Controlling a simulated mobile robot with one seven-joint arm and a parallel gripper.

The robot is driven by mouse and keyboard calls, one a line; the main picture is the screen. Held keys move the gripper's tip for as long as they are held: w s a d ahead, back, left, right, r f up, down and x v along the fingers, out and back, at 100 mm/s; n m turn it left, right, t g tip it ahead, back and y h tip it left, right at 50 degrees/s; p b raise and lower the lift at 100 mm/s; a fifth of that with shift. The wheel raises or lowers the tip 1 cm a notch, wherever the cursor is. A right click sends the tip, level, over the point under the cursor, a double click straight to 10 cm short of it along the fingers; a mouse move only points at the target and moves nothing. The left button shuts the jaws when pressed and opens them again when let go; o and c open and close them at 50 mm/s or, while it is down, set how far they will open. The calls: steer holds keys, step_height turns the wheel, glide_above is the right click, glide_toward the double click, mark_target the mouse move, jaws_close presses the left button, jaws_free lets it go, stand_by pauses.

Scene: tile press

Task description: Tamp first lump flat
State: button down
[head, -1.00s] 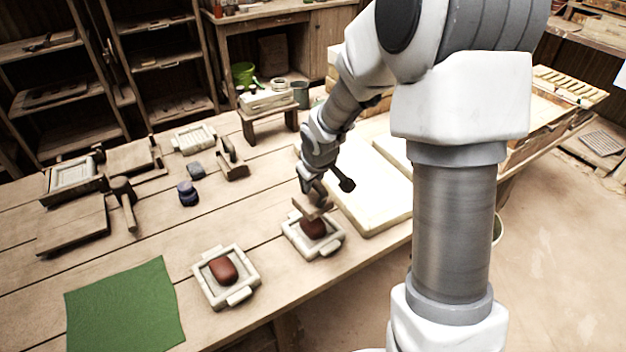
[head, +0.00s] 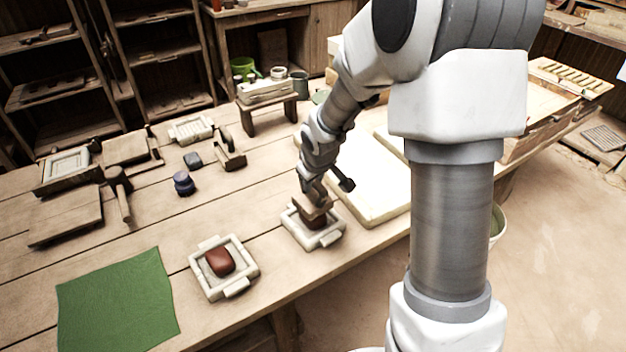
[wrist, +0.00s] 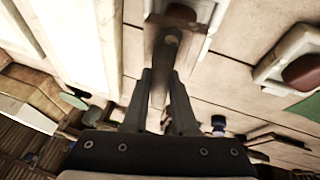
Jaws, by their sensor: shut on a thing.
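My gripper (head: 314,188) is shut on the handle of a wooden tamper (head: 312,207). In the wrist view the handle (wrist: 165,75) runs between the two fingers. The tamper's flat block is over the right-hand pale mould (head: 325,238), on top of a dark red-brown clay lump (head: 314,223). The block hides most of that lump, and I cannot tell how far it is pressed. A second red-brown lump (head: 220,261) sits in the left-hand mould (head: 243,287), rounded on top.
A green cloth (head: 118,302) lies at the front left. A large pale slab (head: 375,190) is just right of the tamper. A mallet (head: 120,190), wooden boards and small dark pots (head: 184,184) stand further left. Bare table lies between them and the moulds.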

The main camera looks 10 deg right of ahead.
mark_target(313, 197)
step_height(313, 197, down, 4)
steer(key=b, duration=0.2)
steer(key=shift+s+b, duration=0.1)
steer(key=shift+b, duration=0.2)
step_height(313, 197, up, 7)
steer(key=p, duration=0.5)
steer(key=shift+f+p, duration=0.1)
steer(key=shift+p, duration=0.3)
steer(key=shift+f, duration=0.15)
steer(key=shift+w+d+f, duration=0.45)
